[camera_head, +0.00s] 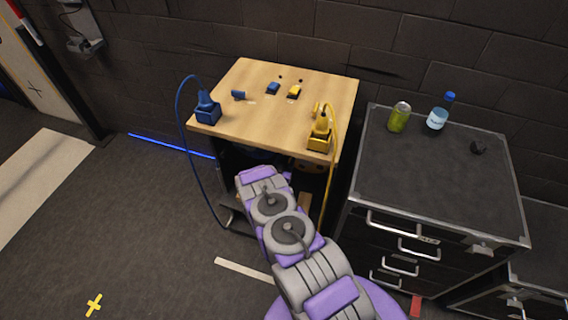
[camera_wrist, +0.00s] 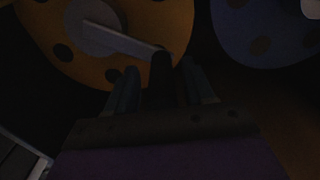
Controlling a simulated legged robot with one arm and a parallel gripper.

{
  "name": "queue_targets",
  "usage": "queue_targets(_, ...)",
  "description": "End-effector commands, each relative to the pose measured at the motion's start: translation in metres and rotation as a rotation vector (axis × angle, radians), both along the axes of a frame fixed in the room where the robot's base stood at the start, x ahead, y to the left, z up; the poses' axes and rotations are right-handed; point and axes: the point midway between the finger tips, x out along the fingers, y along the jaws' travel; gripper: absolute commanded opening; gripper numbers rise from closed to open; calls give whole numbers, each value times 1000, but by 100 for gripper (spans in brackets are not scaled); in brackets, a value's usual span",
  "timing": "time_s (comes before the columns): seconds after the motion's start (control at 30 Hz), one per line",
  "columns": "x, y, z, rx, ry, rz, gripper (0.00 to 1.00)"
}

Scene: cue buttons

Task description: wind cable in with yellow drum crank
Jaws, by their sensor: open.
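The yellow drum (camera_wrist: 152,18) fills the upper left of the wrist view, with dark round holes in its face. A grey crank arm (camera_wrist: 125,40) runs from its hub down right to a dark handle (camera_wrist: 161,72). My gripper (camera_wrist: 160,68) is open, with one finger on each side of the handle; I cannot tell whether either touches it. In the head view my arm reaches under the wooden table and hides the gripper and crank. A yellow cable (camera_head: 333,130) hangs from the yellow plug block (camera_head: 319,140) on the table's right front corner.
A blue drum (camera_wrist: 262,30) is to the right in the wrist view. The wooden table (camera_head: 255,85) carries blue and yellow buttons and a blue plug block (camera_head: 207,115) with a blue cable. A dark cabinet (camera_head: 430,170) with a can and bottle stands right. Floor to the left is clear.

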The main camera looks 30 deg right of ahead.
Motion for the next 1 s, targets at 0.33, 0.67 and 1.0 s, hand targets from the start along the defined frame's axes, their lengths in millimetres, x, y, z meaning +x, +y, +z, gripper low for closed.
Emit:
queue_targets(0.33,-32,36,0,1,5,4,53)
queue_targets(0.67,-84,88,0,-1,5,6,53)
queue_targets(1.0,-118,121,-1,0,3,2,53)
